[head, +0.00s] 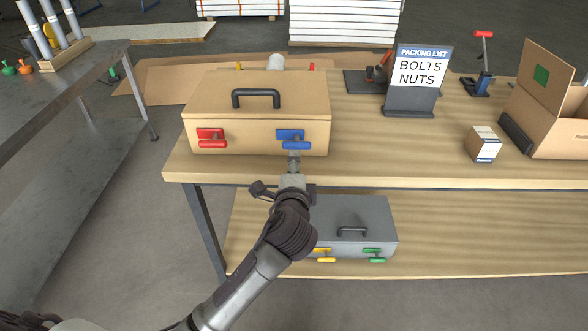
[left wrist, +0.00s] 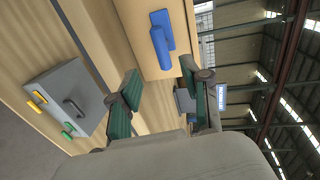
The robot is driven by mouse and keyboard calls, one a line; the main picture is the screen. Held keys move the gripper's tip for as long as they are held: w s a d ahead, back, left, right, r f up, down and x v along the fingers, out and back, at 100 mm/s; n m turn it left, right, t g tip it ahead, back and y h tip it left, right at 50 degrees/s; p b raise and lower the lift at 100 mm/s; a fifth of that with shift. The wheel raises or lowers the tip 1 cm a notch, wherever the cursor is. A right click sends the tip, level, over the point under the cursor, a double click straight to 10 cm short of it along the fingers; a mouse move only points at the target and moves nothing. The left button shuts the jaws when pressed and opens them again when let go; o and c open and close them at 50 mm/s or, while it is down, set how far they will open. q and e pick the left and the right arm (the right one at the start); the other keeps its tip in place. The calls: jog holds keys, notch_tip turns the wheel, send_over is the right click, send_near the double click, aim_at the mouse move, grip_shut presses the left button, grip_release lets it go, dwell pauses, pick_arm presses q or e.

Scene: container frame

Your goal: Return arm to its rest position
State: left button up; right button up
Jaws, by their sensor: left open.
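A tan case (head: 257,100) with a dark top handle stands closed near the front edge of the upper table. Its front has a red latch (head: 211,138) on the left and a blue latch (head: 291,139) on the right. My left gripper (head: 293,160) is just in front of and below the blue latch, partly hidden by its own wrist. In the left wrist view, its green-padded fingers (left wrist: 160,95) are spread apart with nothing between them. The blue latch (left wrist: 161,40) lies beyond the fingertips, apart from them. My right gripper is not in view.
A grey case (head: 365,222) with yellow and green latches sits on the lower shelf, partly behind my arm. A packing list sign (head: 423,68), small box (head: 484,144) and open carton (head: 550,110) stand on the right. A metal bench (head: 50,110) is at left; floor between is clear.

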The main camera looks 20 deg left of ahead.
pick_arm(q)
jog(key=shift+s+d+r, duration=0.1)
jog(key=shift+s, duration=0.35)
notch_tip(320, 180, down, 21)
jog(key=s+n+g+h, duration=0.1)
jog(key=s+g+h, duration=0.1)
jog(key=g, duration=0.2)
jog(key=s+a+f+n+g+h, duration=0.15)
jog(key=s+f, duration=0.25)
jog(key=f, duration=0.5)
jog(key=s+f+n+g, duration=0.1)
jog(key=s+f+g, duration=0.1)
jog(key=s+f, duration=0.45)
jog(key=s+a+f+n+g, duration=0.3)
jog(key=s+f+n+g, duration=0.1)
jog(key=s+f, duration=1.35)
jog(key=s+a+f+n+g, duration=0.1)
jog(key=s+f+n, duration=0.1)
jog(key=s, duration=0.7)
jog(key=s+a+f+n+g, duration=0.1)
jog(key=s+f+n, duration=0.1)
jog(key=s, duration=0.8)
jog(key=shift+s+f+n+g+h, duration=0.15)
jog(key=shift+f+n+g+h, duration=0.25)
jog(key=shift+f, duration=0.5)
